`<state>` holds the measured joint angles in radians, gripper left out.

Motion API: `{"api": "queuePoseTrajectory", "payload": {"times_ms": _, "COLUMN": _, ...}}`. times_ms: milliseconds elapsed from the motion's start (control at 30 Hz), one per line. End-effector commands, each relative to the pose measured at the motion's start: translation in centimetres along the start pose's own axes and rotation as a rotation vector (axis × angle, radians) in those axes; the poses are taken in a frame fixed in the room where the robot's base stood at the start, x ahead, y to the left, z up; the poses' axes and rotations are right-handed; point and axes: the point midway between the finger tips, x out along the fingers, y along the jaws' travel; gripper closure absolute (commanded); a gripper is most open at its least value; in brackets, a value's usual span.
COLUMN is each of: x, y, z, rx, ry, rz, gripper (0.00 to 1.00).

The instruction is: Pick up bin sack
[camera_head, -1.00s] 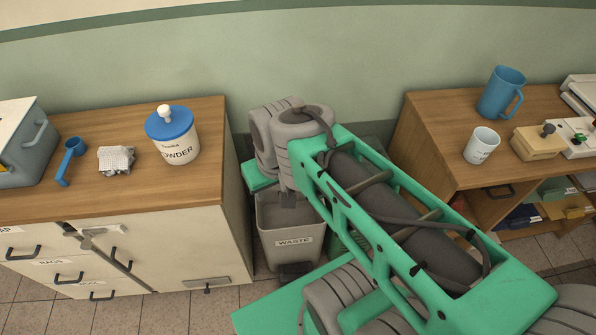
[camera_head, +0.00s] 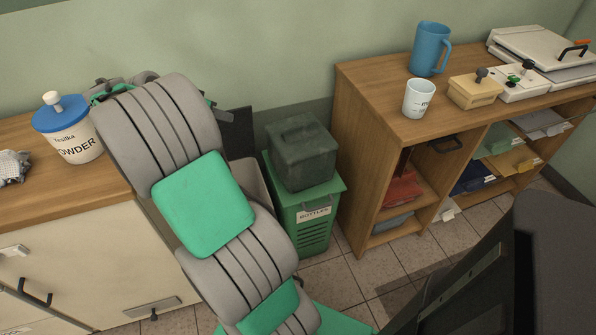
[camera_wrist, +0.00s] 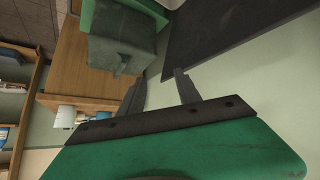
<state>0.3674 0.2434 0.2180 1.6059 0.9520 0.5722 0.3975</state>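My gripper (camera_wrist: 158,88) is open in the wrist view, with nothing between its two fingers. In the head view the fingers are hidden behind my arm. No bin sack can be clearly made out. A dark green, block-shaped thing with a raised handle-like top (camera_head: 302,155) sits on a green bin labelled as bottles (camera_head: 313,225). I cannot tell whether it is the sack. It also shows in the wrist view (camera_wrist: 115,45), beyond the fingertips and apart from them. A grey bin (camera_head: 248,175) is mostly hidden behind my arm; its inside cannot be seen.
A dark flat panel (camera_head: 238,132) stands by the wall; a large dark panel (camera_wrist: 235,35) is close to the fingers. A wooden shelf unit (camera_head: 362,130) with a blue jug (camera_head: 430,50) and white cup (camera_head: 418,98) stands right. A powder tub (camera_head: 70,130) sits on the left cabinet.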

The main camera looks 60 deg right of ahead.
Motion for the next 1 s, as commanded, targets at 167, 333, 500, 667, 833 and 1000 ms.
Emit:
{"api": "queuePoseTrajectory", "payload": {"times_ms": 167, "x": 14.5, "y": 6.7, "z": -0.5, "rx": 0.369, "ry": 0.226, "rz": 0.366, "gripper": 0.60}}
{"api": "queuePoseTrajectory", "payload": {"times_ms": 333, "x": 17.2, "y": 10.4, "z": -0.8, "rx": 0.491, "ry": 0.335, "rz": 0.500, "gripper": 0.60}}
{"api": "queuePoseTrajectory", "payload": {"times_ms": 500, "x": 19.0, "y": 11.7, "z": -0.9, "rx": 0.504, "ry": 0.344, "rz": 0.513, "gripper": 0.60}}
{"api": "queuePoseTrajectory", "payload": {"times_ms": 667, "x": 20.4, "y": 12.7, "z": -1.5, "rx": 0.499, "ry": 0.343, "rz": 0.514, "gripper": 0.60}}
{"api": "queuePoseTrajectory", "payload": {"times_ms": 833, "x": 23.0, "y": 14.2, "z": -2.2, "rx": 0.499, "ry": 0.342, "rz": 0.513, "gripper": 0.60}}
{"api": "queuePoseTrajectory", "payload": {"times_ms": 1000, "x": 23.5, "y": 14.6, "z": -2.6, "rx": 0.498, "ry": 0.342, "rz": 0.510, "gripper": 0.60}}
